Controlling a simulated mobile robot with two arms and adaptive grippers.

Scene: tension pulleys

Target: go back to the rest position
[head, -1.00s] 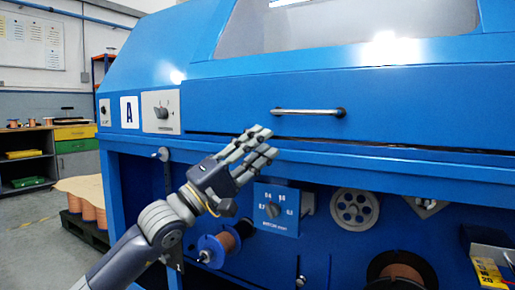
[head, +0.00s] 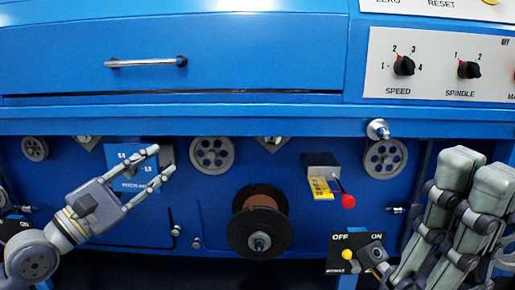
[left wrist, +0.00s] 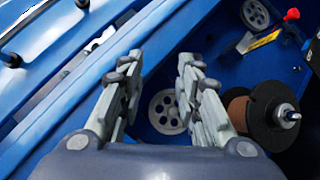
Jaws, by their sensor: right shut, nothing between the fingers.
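My left gripper (head: 160,161) is at the lower left of the head view, in front of the blue machine's lower recess, partly covering a small blue dial panel (head: 120,155). In the left wrist view, the left gripper's fingers (left wrist: 158,62) stand apart with nothing between them. My right gripper (head: 474,172) is large and close at the right edge of the head view, fingers pointing up. Its fingers are together and empty, and it hides part of the machine's lower right.
The blue machine's drawer handle (head: 146,62) and a ledge run above the recess. A copper wire spool (head: 261,218), pulleys (head: 212,154) and a red-knobbed lever (head: 347,200) stick out below. An OFF/ON brake panel (head: 345,262) is beside the right gripper.

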